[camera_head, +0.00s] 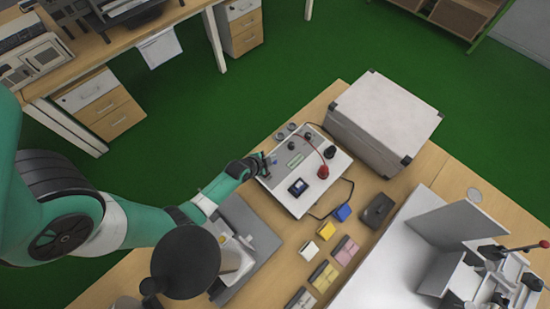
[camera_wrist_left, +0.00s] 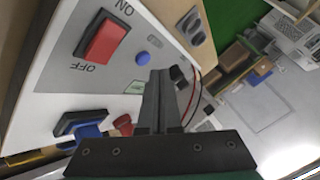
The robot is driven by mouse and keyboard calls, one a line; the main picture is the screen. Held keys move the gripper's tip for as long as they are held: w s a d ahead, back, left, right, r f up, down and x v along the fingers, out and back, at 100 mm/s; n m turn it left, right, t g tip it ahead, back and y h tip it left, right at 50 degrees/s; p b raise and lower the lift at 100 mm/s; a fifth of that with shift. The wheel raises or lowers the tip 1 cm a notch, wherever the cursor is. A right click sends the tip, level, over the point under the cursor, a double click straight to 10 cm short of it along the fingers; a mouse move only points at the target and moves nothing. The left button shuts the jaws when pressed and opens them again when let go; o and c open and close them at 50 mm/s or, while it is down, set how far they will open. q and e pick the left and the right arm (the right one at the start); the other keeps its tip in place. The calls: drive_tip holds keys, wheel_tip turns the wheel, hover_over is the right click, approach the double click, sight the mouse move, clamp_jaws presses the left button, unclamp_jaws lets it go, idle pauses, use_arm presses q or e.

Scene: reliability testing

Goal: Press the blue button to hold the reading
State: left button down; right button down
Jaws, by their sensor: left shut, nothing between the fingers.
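The test device (camera_head: 318,180) is a white box with a grey panel on the wooden table, in the middle of the head view. In the left wrist view, a small round blue button (camera_wrist_left: 142,58) sits on its grey panel, beside a red ON/OFF rocker switch (camera_wrist_left: 101,42). My left gripper (camera_head: 264,166) is at the panel's left edge in the head view. Its fingers (camera_wrist_left: 157,78) are shut and empty, close to the blue button in the wrist view. Contact with the button cannot be told. My right gripper is not in view.
A large white case (camera_head: 382,118) stands behind the device. A red knob (camera_head: 323,172) with a red lead and a blue-and-black part (camera_head: 298,187) are on the device.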

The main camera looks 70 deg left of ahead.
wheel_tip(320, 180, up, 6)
drive_tip(key=p, duration=0.5)
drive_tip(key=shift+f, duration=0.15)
